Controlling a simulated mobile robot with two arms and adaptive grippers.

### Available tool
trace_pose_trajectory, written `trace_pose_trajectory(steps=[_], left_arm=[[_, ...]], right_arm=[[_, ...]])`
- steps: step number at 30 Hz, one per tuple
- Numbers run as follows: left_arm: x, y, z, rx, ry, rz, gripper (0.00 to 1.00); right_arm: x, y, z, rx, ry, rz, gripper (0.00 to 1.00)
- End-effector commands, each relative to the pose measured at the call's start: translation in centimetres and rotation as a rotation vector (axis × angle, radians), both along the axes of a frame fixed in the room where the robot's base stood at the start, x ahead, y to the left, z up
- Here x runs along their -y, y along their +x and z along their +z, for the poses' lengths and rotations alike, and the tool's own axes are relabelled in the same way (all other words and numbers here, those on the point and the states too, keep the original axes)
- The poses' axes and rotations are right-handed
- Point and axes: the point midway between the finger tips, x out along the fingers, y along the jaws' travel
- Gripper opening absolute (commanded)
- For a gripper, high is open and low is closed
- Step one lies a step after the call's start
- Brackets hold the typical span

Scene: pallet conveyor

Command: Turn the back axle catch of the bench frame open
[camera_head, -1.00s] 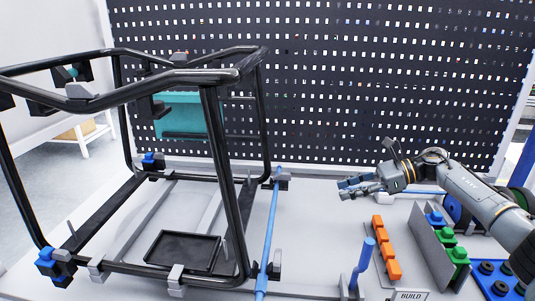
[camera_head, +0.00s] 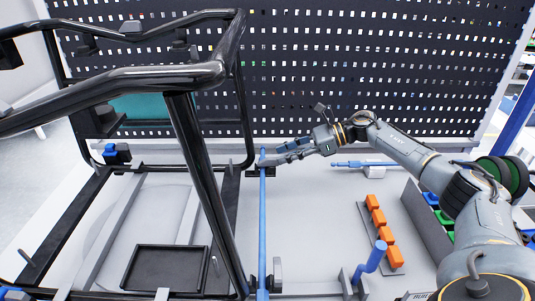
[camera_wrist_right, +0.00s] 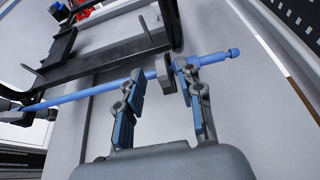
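The bench frame (camera_head: 190,150) is a black tubular frame at the left in the head view. A blue axle rod (camera_head: 263,215) lies along its right side, and the wrist view shows it too (camera_wrist_right: 90,92). The back axle catch (camera_wrist_right: 163,70) is a small grey piece by the rod, seen between my fingertips in the wrist view. My right gripper (camera_wrist_right: 160,80) is open, its two blue-padded fingers on either side of the catch. I cannot tell whether they touch it. In the head view the right gripper (camera_head: 273,159) covers most of the catch. My left gripper is out of view.
A front grey catch (camera_head: 277,273) stands by the rod's near end. A black tray (camera_head: 165,268) lies inside the frame. Orange blocks (camera_head: 383,230), a blue upright peg (camera_head: 370,262) and another blue rod (camera_head: 385,164) lie to the right. A perforated black panel (camera_head: 350,70) stands behind.

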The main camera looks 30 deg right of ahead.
Motion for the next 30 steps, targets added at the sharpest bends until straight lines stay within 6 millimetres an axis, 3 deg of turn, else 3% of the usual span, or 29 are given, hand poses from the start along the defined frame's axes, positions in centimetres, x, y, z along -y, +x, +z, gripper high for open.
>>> trace_pose_trajectory(steps=[3, 9, 21, 27, 30], left_arm=[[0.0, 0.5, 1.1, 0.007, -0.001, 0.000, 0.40], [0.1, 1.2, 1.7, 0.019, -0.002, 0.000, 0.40], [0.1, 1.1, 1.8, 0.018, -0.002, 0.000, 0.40], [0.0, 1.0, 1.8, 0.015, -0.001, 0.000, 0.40], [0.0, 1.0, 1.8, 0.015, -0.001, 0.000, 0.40]], right_arm=[[-2.0, 1.2, -0.6, 0.001, 0.002, 0.002, 0.37], [-3.9, 2.4, -1.7, 0.001, 0.001, 0.001, 0.37], [-4.5, 2.8, -2.2, 0.001, -0.001, -0.001, 0.37], [-4.4, 2.7, -2.2, 0.001, -0.001, -0.001, 0.00], [-4.4, 2.7, -2.2, 0.001, -0.001, -0.001, 0.00]])
